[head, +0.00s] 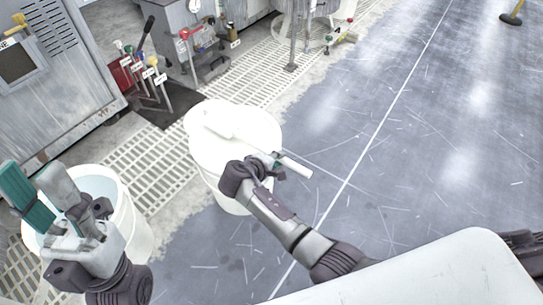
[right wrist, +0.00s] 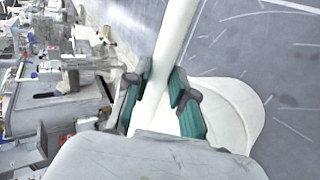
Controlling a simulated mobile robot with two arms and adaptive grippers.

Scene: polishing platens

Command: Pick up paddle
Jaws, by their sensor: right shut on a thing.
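The white paddle (head: 245,137) lies across the top of a white round drum (head: 203,157) in the head view. Its handle end (head: 297,168) sticks out past the drum's right side. My right gripper (head: 276,165) is shut on the handle near that end. In the right wrist view the teal-padded fingers of the right gripper (right wrist: 160,88) close around the white shaft of the paddle (right wrist: 174,42). I cannot tell whether the paddle still touches the drum. My left gripper (head: 36,180) is open and empty at the lower left, in front of an open white bucket.
The open white bucket (head: 137,232) holds pale liquid. Grey machines (head: 55,100) and a stand of labelled tools (head: 160,98) are at the upper left. A white surface (head: 440,275) fills the lower right. The grey floor (head: 400,150) to the right is clear.

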